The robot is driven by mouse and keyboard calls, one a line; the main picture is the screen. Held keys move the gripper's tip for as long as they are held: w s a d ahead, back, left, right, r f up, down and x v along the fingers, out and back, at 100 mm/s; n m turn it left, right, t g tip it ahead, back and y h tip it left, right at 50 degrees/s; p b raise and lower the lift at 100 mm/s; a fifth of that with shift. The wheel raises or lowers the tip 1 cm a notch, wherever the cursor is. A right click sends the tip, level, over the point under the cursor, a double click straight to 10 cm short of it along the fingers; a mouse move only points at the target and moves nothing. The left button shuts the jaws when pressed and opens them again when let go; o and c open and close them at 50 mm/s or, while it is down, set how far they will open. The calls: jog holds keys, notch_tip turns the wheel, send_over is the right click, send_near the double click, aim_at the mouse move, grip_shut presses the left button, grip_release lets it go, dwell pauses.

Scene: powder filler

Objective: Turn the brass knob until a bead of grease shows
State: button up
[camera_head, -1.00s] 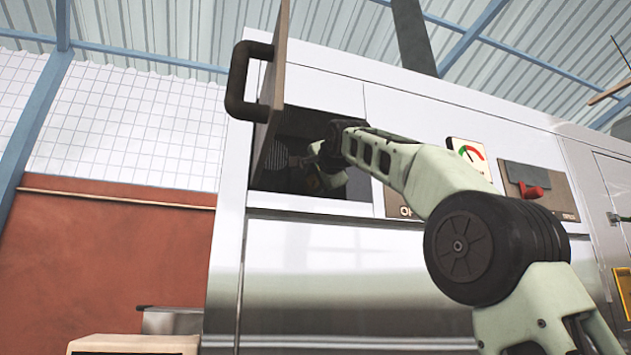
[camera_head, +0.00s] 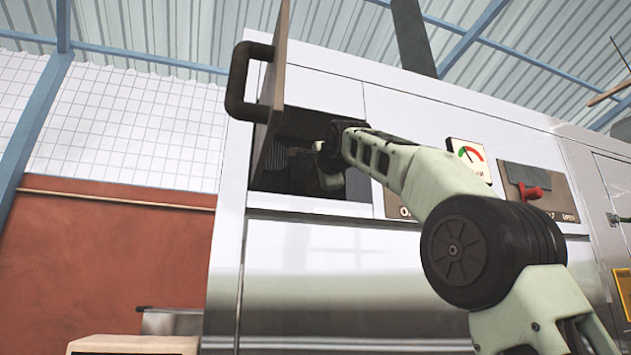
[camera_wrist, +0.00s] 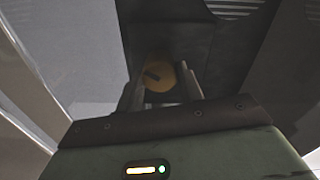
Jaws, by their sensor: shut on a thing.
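The brass knob (camera_wrist: 160,77) shows in the wrist view as a round yellow-brown disc with a dark slot across its face. My gripper (camera_wrist: 161,88) is shut on it, with one finger at each side. In the head view my arm reaches into the dark open compartment of the steel machine, and the knob cannot be made out there. No bead of grease can be seen in these dim views.
The compartment's door (camera_head: 268,95) stands open at the left, with a black handle (camera_head: 243,80). Slotted vents (camera_wrist: 236,7) are near the knob.

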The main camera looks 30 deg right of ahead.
jog(key=o, duration=1)
jog(key=b+v, duration=0.7)
jog(key=v, duration=1)
jog(key=shift+s, duration=0.2)
jog(key=shift+r, duration=0.1)
